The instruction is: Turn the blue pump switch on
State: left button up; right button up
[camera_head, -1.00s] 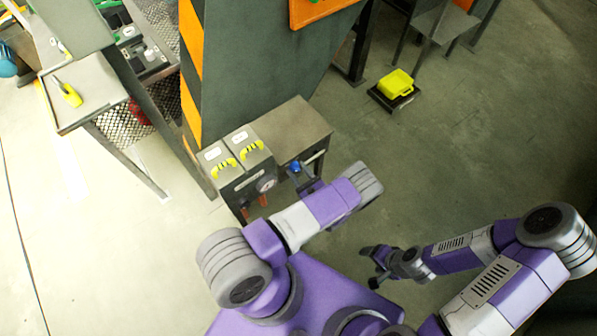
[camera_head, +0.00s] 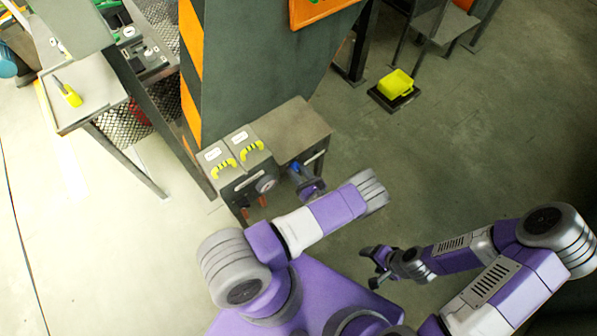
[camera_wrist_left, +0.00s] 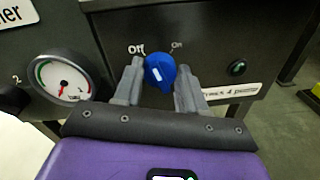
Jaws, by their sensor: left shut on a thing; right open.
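The blue pump switch (camera_wrist_left: 160,71) is a round knob on a dark panel in the left wrist view, with "Off" printed at its upper left and "On" at its upper right. A short white mark shows on the knob's left part; which label it points to is hard to tell. My left gripper (camera_wrist_left: 159,82) is shut on the knob, with one grey finger on each side. In the head view, the left gripper (camera_head: 299,172) is at the front of the cabinet, mostly hidden. My right gripper (camera_head: 374,266) is open and empty, well away from the panel.
A pressure gauge (camera_wrist_left: 61,79) is left of the switch, and a small green lamp (camera_wrist_left: 237,68) is to its right.

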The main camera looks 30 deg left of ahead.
pick_arm(q)
jog(key=m, duration=0.5)
jog(key=m+g, duration=0.1)
jog(key=m, duration=0.4)
jog(key=shift+w+d+f+m, duration=0.1)
jog(key=shift+d+m, duration=0.05)
jog(key=shift+m, duration=0.25)
dwell(0.3)
jog(key=o, duration=1.1)
jog(key=shift+c, duration=0.2)
jog(key=p+v, duration=0.1)
jog(key=v, duration=0.6)
jog(key=shift+d, duration=0.25)
